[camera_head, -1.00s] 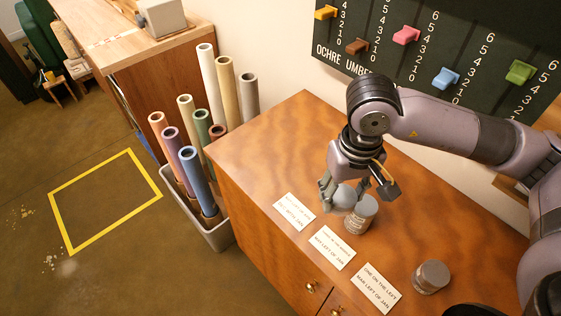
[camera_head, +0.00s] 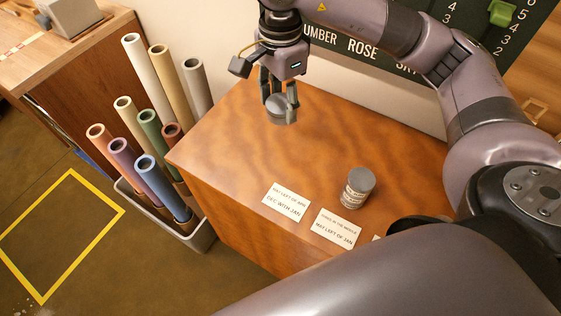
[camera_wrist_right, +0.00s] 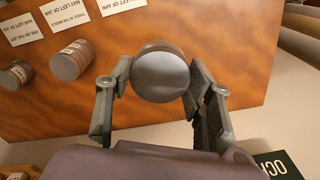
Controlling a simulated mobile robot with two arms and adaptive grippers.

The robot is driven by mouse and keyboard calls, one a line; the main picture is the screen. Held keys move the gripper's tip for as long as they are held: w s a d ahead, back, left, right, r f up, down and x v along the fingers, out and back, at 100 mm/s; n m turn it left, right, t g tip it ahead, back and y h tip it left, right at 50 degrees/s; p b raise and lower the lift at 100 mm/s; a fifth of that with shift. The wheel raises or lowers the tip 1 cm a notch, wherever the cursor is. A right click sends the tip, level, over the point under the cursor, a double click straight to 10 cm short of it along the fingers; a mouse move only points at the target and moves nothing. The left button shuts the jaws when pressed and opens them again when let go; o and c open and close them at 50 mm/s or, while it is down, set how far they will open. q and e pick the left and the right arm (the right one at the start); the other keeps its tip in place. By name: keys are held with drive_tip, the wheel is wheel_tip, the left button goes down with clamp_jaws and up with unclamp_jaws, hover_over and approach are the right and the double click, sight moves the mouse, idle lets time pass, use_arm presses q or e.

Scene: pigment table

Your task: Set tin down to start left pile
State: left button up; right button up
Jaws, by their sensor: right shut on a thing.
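My right gripper (camera_head: 279,90) is shut on a grey-lidded tin (camera_head: 281,112) over the far left part of the wooden cabinet top (camera_head: 225,150). The held tin (camera_wrist_right: 160,77) also shows between the fingers of the right gripper (camera_wrist_right: 160,88) in the right wrist view. I cannot tell whether its base touches the wood. A labelled stack of tins (camera_head: 356,190), seemingly two high, stands nearer the front, apart from the gripper. It also shows in the right wrist view (camera_wrist_right: 72,61), with another tin (camera_wrist_right: 14,75) beyond it. My left gripper is not in view.
Printed cards lie along the front edge: one reads "May left of Apr, Dec with Jan" (camera_head: 287,202), another "May left of Jan" (camera_head: 336,228). A bin (camera_head: 200,236) of coloured tubes stands left of the cabinet. Wood around the held tin is clear. My arm hides the right front.

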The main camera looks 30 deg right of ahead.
drive_tip(key=m, duration=0.1)
drive_tip(key=w+r+m, duration=0.1)
drive_tip(key=m, duration=0.1)
drive_tip(key=shift+d, duration=0.2)
drive_tip(key=shift+m, duration=0.3)
drive_tip(key=p, duration=0.1)
hover_over(281, 161)
wheel_tip(281, 161, down, 14)
drive_tip(key=shift+f, duration=0.25)
wheel_tip(281, 161, down, 5)
drive_tip(key=shift+a+f+p, duration=0.1)
drive_tip(key=shift+p, duration=0.55)
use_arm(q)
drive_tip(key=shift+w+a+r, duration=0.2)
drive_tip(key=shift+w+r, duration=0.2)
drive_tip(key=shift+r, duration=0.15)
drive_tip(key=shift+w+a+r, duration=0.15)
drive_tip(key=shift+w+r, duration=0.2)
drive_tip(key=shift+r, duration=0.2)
use_arm(e)
drive_tip(key=shift+f, duration=0.2)
drive_tip(key=o, duration=1.2)
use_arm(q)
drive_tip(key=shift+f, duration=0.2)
